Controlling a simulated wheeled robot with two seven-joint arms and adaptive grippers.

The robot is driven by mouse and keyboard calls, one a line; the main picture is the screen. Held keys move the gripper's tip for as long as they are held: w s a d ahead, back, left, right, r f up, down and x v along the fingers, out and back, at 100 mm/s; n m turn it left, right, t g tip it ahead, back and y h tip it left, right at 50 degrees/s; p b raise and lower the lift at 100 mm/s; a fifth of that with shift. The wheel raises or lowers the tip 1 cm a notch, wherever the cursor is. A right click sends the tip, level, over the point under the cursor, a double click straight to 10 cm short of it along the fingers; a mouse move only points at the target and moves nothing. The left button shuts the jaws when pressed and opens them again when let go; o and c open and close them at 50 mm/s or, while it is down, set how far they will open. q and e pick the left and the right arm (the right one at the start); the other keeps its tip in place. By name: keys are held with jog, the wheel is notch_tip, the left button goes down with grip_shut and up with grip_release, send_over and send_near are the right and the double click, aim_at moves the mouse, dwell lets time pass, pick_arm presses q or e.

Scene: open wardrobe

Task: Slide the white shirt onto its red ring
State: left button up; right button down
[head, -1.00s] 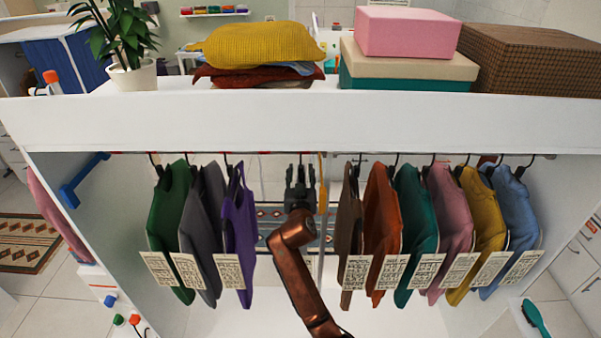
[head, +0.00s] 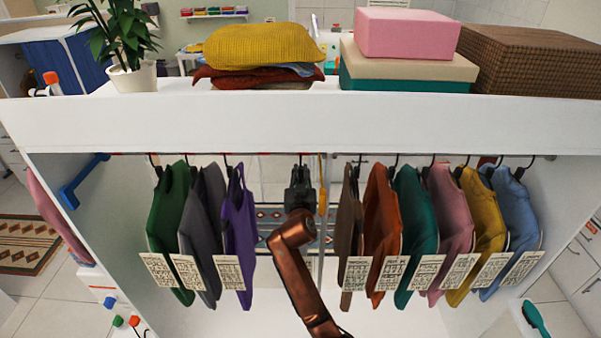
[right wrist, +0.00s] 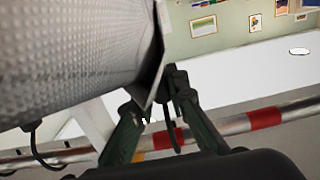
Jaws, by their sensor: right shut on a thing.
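My right gripper (head: 300,174) is at the rail, in the gap between the purple and brown shirts. Its fingers are closed on a slim dark hanger hook, and it also shows in the right wrist view (right wrist: 165,95). A pale dimpled surface (right wrist: 70,55) fills the upper left there; it looks like the white shirt's cloth up close. I cannot make out the white shirt in the head view, where my arm covers part of the gap. Two red bands show on the rail in the wrist view, one right of the fingers (right wrist: 265,118) and one behind them (right wrist: 170,138). My left gripper is out of view.
The purple shirt (head: 240,225) hangs left of my gripper, with grey and green beyond. The brown shirt (head: 350,230) hangs to the right, followed by several coloured shirts. A narrow orange strip (head: 322,196) stands just right of my gripper. The shelf (head: 300,122) runs above.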

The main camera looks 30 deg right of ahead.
jog(key=w+a+b, duration=0.5)
jog(key=w+a, duration=0.1)
jog(key=a, duration=0.3)
jog(key=shift+a+f, duration=0.15)
jog(key=shift+a, duration=0.15)
jog(key=c, duration=2.4)
grip_release()
jog(key=shift+a+b, duration=0.15)
jog(key=shift+b, duration=0.2)
jog(key=o, duration=0.6)
jog(key=v, duration=0.7)
jog(key=shift+s, duration=0.25)
jog(key=shift+a, duration=0.15)
